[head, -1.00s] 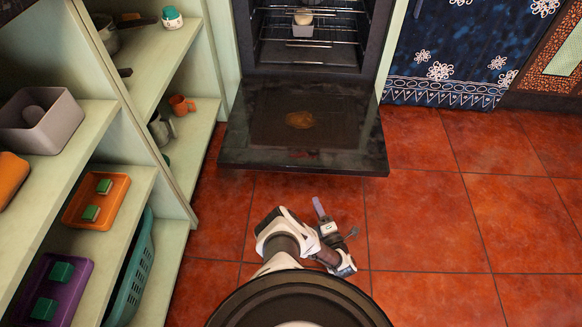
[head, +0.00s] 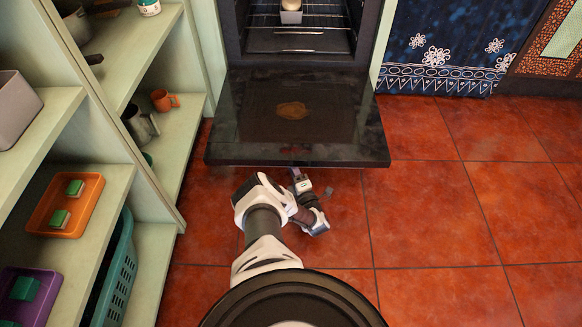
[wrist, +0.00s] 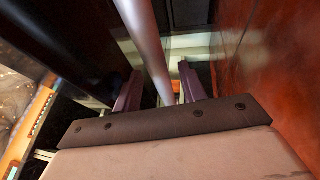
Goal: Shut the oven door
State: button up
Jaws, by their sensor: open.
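The oven door (head: 345,125) hangs open, lying flat in front of the oven (head: 300,65), with its dark inner side up. My gripper (head: 299,178) is low at the door's front edge in the head view, with its tips partly hidden under the door. In the wrist view, my gripper's two fingers (wrist: 160,82) are spread open. A silvery bar (wrist: 148,40), which looks like the door handle, runs between them; I cannot tell whether they touch it. The dark door also shows on the left in the wrist view (wrist: 70,35).
Green shelves (head: 150,225) stand close on the left, holding an orange tray (head: 45,215), a teal basket (head: 118,275) and an orange mug (head: 163,100). A grey container (head: 292,17) sits on the oven rack. The red tiled floor (head: 440,220) is clear on the right.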

jog(key=shift+x, duration=1)
grip_shut()
